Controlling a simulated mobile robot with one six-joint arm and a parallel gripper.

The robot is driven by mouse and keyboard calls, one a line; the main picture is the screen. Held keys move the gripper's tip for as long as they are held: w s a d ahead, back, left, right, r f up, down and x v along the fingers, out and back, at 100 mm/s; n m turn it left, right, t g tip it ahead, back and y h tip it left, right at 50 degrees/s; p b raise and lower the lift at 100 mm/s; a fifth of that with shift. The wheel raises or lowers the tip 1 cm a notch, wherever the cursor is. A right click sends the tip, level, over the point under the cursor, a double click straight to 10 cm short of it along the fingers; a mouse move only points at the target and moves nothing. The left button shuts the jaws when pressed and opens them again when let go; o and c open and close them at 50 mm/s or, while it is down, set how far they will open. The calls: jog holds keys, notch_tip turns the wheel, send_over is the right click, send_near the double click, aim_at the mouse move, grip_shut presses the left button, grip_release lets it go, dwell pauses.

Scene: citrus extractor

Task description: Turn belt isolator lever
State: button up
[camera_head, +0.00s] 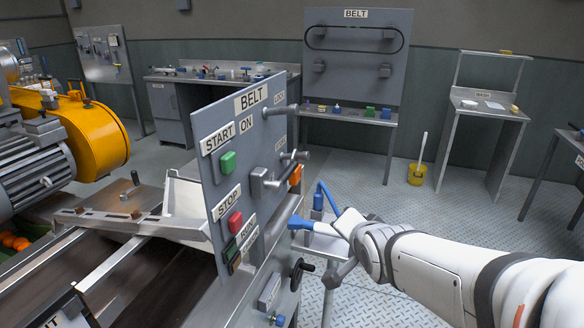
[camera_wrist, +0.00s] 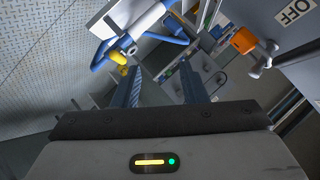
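The belt control panel (camera_head: 215,160), marked BELT, stands upright in the middle of the head view. A grey lever mechanism (camera_head: 268,184) sticks out from its right part, with an orange piece (camera_head: 296,176) at its outer end. In the wrist view, an orange piece (camera_wrist: 243,41) on a grey metal fitting shows at upper right, near an OFF label (camera_wrist: 295,12). My gripper (camera_wrist: 162,82) is open, its two dark blue fingers apart with nothing between them. In the head view its blue fingertip (camera_head: 299,222) is just right of the panel, below the orange piece and apart from it.
A handwheel (camera_head: 301,272) sits below my gripper. A stand with a blue curved tube (camera_head: 323,193) is close behind it. A yellow bucket (camera_head: 417,174) stands on the open floor farther back. A yellow motor housing (camera_head: 92,134) and rails lie left of the panel.

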jog(key=w+a+r+m+t+y+b, duration=0.1)
jog(key=w+a+r+m+t+y, duration=0.1)
jog(key=w+a+m+t, duration=0.15)
jog(key=m+t+y+b, duration=0.2)
jog(key=m+t+y, duration=0.1)
jog(key=y, duration=0.2)
send_near(290, 167)
jog(key=x, duration=0.7)
jog(key=f+p+x, duration=0.1)
jog(key=x, duration=0.2)
jog(key=shift+w, duration=0.1)
grip_shut()
